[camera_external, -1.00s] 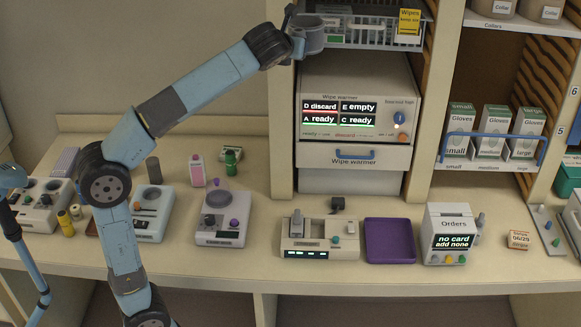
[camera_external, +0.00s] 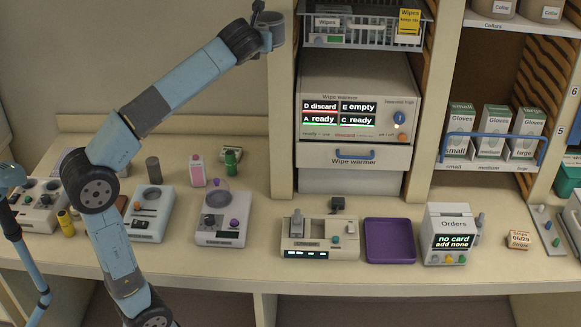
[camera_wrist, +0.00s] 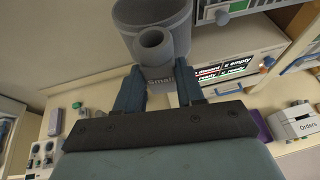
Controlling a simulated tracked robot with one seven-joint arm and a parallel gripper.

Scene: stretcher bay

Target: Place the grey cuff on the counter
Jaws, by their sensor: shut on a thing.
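The grey cuff (camera_wrist: 158,32) is a short grey tube with a smaller round stub and a label reading "Small", seen close up in the wrist view. My gripper (camera_wrist: 158,88) is shut on it, one blue-grey finger on each side. In the external view the cuff (camera_external: 272,36) is high up at the end of my arm, left of the wire basket and well above the counter. My gripper (camera_external: 260,20) is small there and its fingers are hard to make out. The counter (camera_external: 260,185) is a long cream surface below, running across the view.
The wipe warmer (camera_external: 355,105) and wire basket (camera_external: 365,30) stand in the shelf right of my gripper. Devices line the counter, with a purple tray (camera_external: 390,240) and an Orders box (camera_external: 450,235). Bare counter shows between the pale device (camera_external: 222,215) and the shelf post.

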